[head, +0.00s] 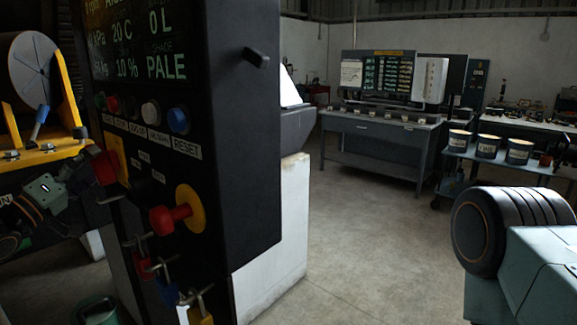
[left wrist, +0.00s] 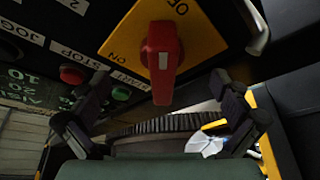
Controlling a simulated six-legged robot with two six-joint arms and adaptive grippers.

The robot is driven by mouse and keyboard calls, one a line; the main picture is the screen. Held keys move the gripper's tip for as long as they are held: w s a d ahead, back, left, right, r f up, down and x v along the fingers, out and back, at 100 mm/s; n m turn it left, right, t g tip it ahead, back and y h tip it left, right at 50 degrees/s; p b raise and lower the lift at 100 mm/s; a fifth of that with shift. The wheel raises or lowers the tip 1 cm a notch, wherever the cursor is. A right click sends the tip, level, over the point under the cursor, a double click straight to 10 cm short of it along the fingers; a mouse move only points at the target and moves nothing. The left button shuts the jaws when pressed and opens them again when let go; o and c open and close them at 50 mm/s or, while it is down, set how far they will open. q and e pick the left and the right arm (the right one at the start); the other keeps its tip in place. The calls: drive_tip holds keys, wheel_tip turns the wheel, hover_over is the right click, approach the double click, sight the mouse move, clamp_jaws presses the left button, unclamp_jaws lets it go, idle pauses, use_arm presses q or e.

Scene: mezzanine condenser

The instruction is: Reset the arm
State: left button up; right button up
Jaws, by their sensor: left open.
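My left gripper (head: 92,184) is at the left of the head view, beside the front of a black control cabinet (head: 246,150). In the left wrist view the gripper (left wrist: 160,92) is open, its two dark fingers apart and nothing held. A red rotary handle (left wrist: 162,60) on a yellow ON/OFF plate (left wrist: 118,40) lies ahead, between the fingertips in the picture. I cannot tell whether they touch it. The handle also shows in the head view (head: 104,167), partly edge-on. My right gripper is not in view.
The cabinet carries a display (head: 138,45), a blue RESET button (head: 178,121), a red mushroom knob (head: 175,216) and hanging padlocks (head: 200,312). A drum in a yellow frame (head: 45,152) stands left. A bench (head: 372,150) and a cart with cans (head: 487,152) stand behind open floor.

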use_arm(q)
drive_tip(key=shift+v, duration=1.6)
drive_tip(key=shift+f, duration=0.1)
drive_tip(key=shift+w, duration=0.1)
drive_tip(key=shift+f, duration=0.1)
